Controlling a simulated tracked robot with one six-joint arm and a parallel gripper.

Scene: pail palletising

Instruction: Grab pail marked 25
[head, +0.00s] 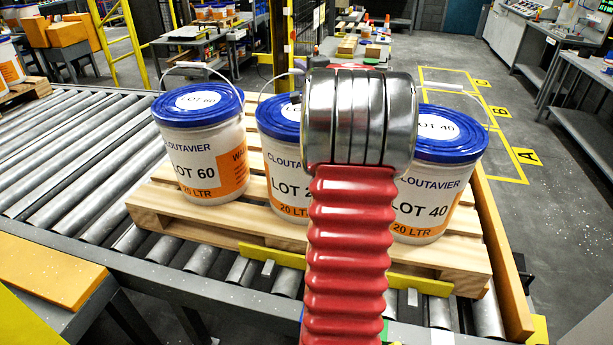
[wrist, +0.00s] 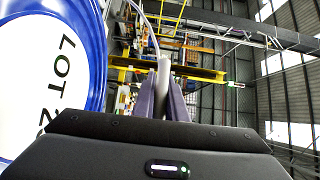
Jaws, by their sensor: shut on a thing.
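Three white pails with blue lids stand on a wooden pallet (head: 235,232). The middle pail (head: 280,165) reads "LOT 2" on its front, with the rest of the number hidden behind my arm. Its lid (wrist: 45,85) fills the left of the wrist view and also reads "LOT 2", cut off by my gripper. In the wrist view my gripper (wrist: 165,95) has its fingers closed around the white grip of a raised wire handle (wrist: 150,30), beside that lid. In the head view my arm hides the fingers.
The LOT 60 pail (head: 190,150) stands to the left and the LOT 40 pail (head: 440,165) to the right, both close to the middle one. The pallet rests on a roller conveyor (head: 70,150). Yellow floor bays marked A, B and another letter lie at right.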

